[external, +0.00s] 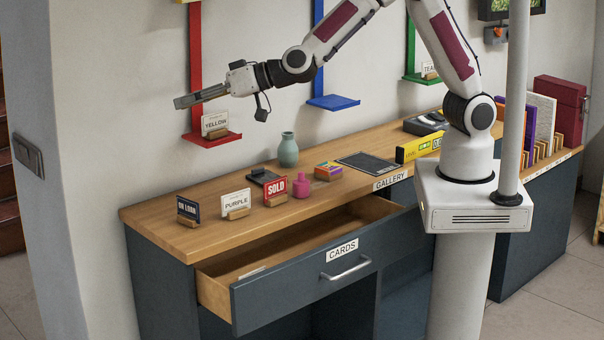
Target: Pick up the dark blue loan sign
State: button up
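The dark blue loan sign (187,208) stands upright in a small wooden holder at the left end of the wooden counter. Its white lettering reads "ON LOAN", partly hard to read at this size. My gripper (181,102) is high above the counter, pointing left, up and apart from the sign. Its fingers are seen edge-on, so I cannot tell whether they are open or shut. No held object shows at the fingertips.
The CARDS drawer (305,292) is pulled open below. A red shelf (213,140) with a YELLOW card (215,123) is near my gripper.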

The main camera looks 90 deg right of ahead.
jog(key=w+a+f+m+h, duration=0.1)
jog(key=w+f+m+h, duration=0.2)
jog(key=f, duration=0.6)
jog(key=h, duration=0.8)
send_over(189, 216)
jog(key=v, duration=0.5)
notch_tip(189, 216, down, 12)
jog(key=shift+d+m, duration=0.3)
jog(key=shift+w+f, duration=0.1)
jog(key=shift+f, duration=2.75)
jog(key=shift+f, duration=0.4)
jog(key=shift+d+f, duration=0.1)
jog(key=shift+f, duration=0.15)
jog(key=shift+x, duration=2.4)
